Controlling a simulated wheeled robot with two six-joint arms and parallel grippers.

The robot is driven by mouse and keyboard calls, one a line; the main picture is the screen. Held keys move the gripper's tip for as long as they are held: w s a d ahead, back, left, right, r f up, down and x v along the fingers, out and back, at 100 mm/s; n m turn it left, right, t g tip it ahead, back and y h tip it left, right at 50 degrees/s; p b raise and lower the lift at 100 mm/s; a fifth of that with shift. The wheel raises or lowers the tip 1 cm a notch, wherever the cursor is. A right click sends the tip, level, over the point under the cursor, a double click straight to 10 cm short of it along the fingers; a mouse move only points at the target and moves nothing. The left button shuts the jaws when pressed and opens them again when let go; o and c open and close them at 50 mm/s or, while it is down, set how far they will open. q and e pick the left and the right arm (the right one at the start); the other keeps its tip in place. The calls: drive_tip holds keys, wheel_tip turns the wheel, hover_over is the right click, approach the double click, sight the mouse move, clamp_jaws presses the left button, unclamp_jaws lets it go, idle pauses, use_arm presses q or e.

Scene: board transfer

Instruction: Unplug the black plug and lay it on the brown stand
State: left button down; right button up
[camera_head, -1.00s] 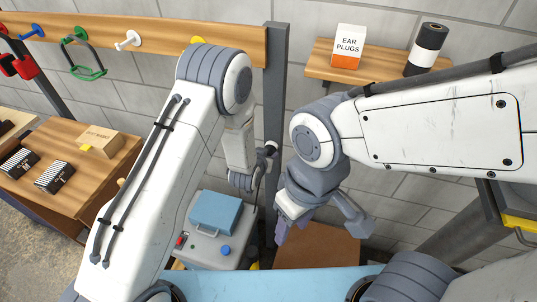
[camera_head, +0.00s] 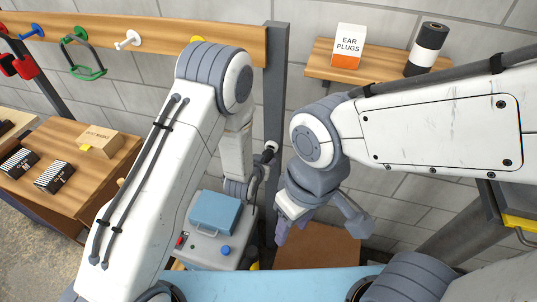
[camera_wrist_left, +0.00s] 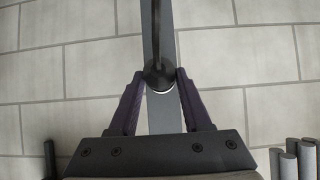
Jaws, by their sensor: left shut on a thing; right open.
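The black plug (camera_head: 267,156) is by a white round socket (camera_head: 272,146) on the grey upright post. My left gripper (camera_head: 262,163) is shut on the plug. In the left wrist view the plug (camera_wrist_left: 158,74) is between the dark fingertips (camera_wrist_left: 159,80), with its cable running up and a thin white edge of the socket behind it. I cannot tell whether the plug is clear of the socket. The brown stand (camera_head: 318,246) is low, right of the post, partly hidden by my right arm. My right gripper (camera_head: 292,229) is open and empty, over the stand's left side.
A grey box with a blue case (camera_head: 214,212) stands left of the stand. A shelf (camera_head: 376,74) at upper right holds an ear plugs box and a dark roll. A wooden table (camera_head: 90,170) with small boxes is at left. Hooks hang on the rail (camera_head: 150,33).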

idle(0.3)
use_arm(q)
drive_tip(key=shift+s+a+b, duration=0.15)
drive_tip(key=shift+s+a, duration=0.1)
drive_tip(key=shift+s, duration=0.45)
drive_tip(key=shift+s+a+b, duration=0.1)
drive_tip(key=shift+s+a, duration=0.1)
drive_tip(key=shift+s, duration=0.55)
drive_tip(key=shift+s+a+b, duration=0.15)
drive_tip(key=shift+s+a, duration=0.1)
drive_tip(key=shift+s, duration=0.45)
